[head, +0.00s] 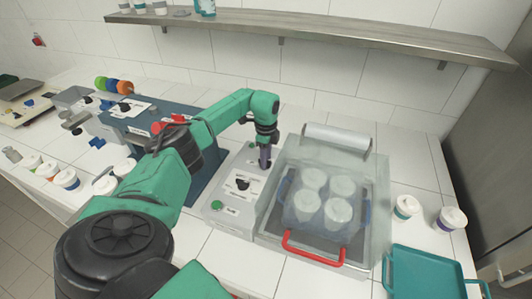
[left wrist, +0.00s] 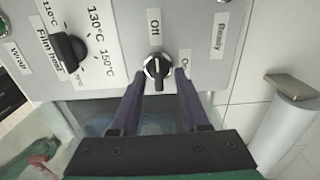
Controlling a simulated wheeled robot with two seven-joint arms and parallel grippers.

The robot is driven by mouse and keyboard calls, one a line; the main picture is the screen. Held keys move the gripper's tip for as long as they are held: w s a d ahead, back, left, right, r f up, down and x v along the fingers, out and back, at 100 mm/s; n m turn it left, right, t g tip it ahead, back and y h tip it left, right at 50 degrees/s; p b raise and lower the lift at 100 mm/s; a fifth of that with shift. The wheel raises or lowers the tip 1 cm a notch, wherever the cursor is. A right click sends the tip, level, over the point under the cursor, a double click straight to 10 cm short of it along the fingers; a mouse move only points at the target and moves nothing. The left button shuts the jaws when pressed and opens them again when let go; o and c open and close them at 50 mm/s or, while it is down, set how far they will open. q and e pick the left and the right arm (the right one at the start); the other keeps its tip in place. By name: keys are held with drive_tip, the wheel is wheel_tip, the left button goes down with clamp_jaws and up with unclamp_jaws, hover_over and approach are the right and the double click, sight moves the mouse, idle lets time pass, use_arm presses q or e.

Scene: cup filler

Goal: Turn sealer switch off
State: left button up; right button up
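The sealer's grey control panel (head: 225,208) stands left of its clear-lidded tray in the head view. In the left wrist view, the round black sealer switch (left wrist: 157,68) sits between the labels "Off" and "On". Its bar and white mark look roughly upright, in line with the "Off" label. My left gripper (left wrist: 158,78) is open, its two dark fingers on either side of the switch with small gaps showing. In the head view, my left gripper (head: 265,160) points down at the panel's far end and hides the switch. My right gripper is not in view.
A black film-heat dial (left wrist: 68,50) is left of the switch. The clear sealer lid (head: 335,155) stands beside the panel, over several wrapped cups (head: 325,205). A red handle (head: 313,250) is at its front. A teal tray (head: 425,275) and two cups are to the right.

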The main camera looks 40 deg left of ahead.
use_arm(q)
drive_tip(key=shift+r, duration=0.45)
wheel_tip(320, 180, up, 14)
drive_tip(key=b, duration=0.3)
drive_tip(key=shift+f+b, duration=0.2)
drive_tip(key=shift+b, duration=0.15)
drive_tip(key=shift+s+f, duration=0.1)
